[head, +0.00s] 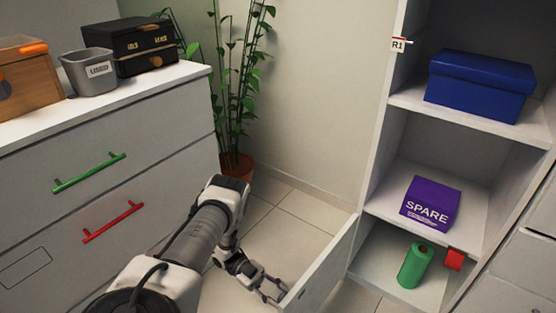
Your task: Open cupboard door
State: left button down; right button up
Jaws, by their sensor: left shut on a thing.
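The low cupboard door (322,268) stands swung out from the white wardrobe (374,160) at the lower middle of the head view. The compartment behind it is visible. My left gripper (277,295) is low at the near end of the door, by its left face. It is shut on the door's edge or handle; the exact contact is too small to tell. My right gripper is not in view.
The wardrobe holds a blue box (478,86), a purple SPARE box (430,203) and a green roll (415,265). A white dresser (100,150) stands left, with a potted plant (238,165) behind. Tiled floor lies between.

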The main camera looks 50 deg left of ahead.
pick_arm(q)
jog(key=c, duration=0.8)
grip_release()
jog(key=shift+f, duration=0.1)
jog(key=shift+o, duration=0.2)
jog(key=s+a, duration=0.1)
jog(key=a, duration=0.6)
jog(key=shift+a, duration=0.25)
jog(key=shift+s, duration=0.15)
